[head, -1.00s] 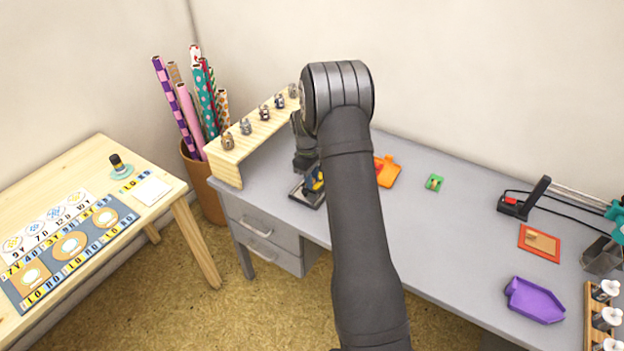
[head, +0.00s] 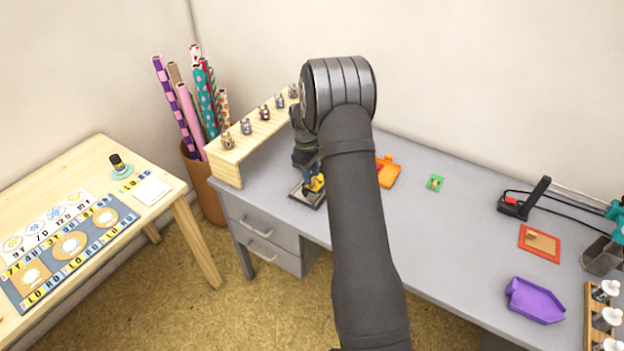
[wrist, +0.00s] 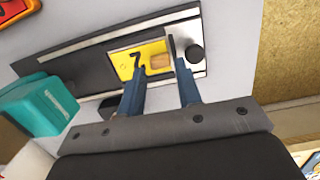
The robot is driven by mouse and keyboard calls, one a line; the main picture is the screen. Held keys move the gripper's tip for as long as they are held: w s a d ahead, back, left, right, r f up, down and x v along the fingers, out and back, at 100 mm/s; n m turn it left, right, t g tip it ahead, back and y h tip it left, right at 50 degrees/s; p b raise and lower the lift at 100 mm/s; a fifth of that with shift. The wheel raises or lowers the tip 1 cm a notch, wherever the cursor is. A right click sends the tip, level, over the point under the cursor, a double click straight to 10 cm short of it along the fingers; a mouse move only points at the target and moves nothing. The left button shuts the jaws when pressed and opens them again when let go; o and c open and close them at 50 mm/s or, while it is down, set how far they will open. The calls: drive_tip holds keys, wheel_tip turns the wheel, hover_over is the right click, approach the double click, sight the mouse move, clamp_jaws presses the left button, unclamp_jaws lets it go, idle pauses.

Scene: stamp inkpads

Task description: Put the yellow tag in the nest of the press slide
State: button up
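The yellow tag (wrist: 126,64) shows in the wrist view with a black 7 and a small wooden knob (wrist: 160,62). It lies flat on the dark press slide (wrist: 87,69), between pale rails; I cannot tell if it sits fully in the nest. My gripper (wrist: 158,68) has its blue fingers apart, one on each side of the knob, with a slight gap visible. In the head view my gripper (head: 313,171) is over the press slide (head: 306,197) at the desk's left end, partly hidden by my arm.
A teal block (wrist: 40,105) stands left of the slide in the wrist view. A wooden rack (head: 255,135) with several small metal pieces is behind the slide. An orange tray (head: 388,172), a green piece (head: 435,183) and a purple tray (head: 535,300) lie further right on the desk.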

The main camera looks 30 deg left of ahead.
wheel_tip(320, 180, up, 10)
drive_tip(key=a, duration=0.1)
drive_tip(key=shift+f, duration=0.25)
drive_tip(key=f, duration=0.4)
drive_tip(key=d+f, duration=0.1)
drive_tip(key=f, duration=0.7)
drive_tip(key=shift+d, duration=0.2)
drive_tip(key=shift+r, duration=1.65)
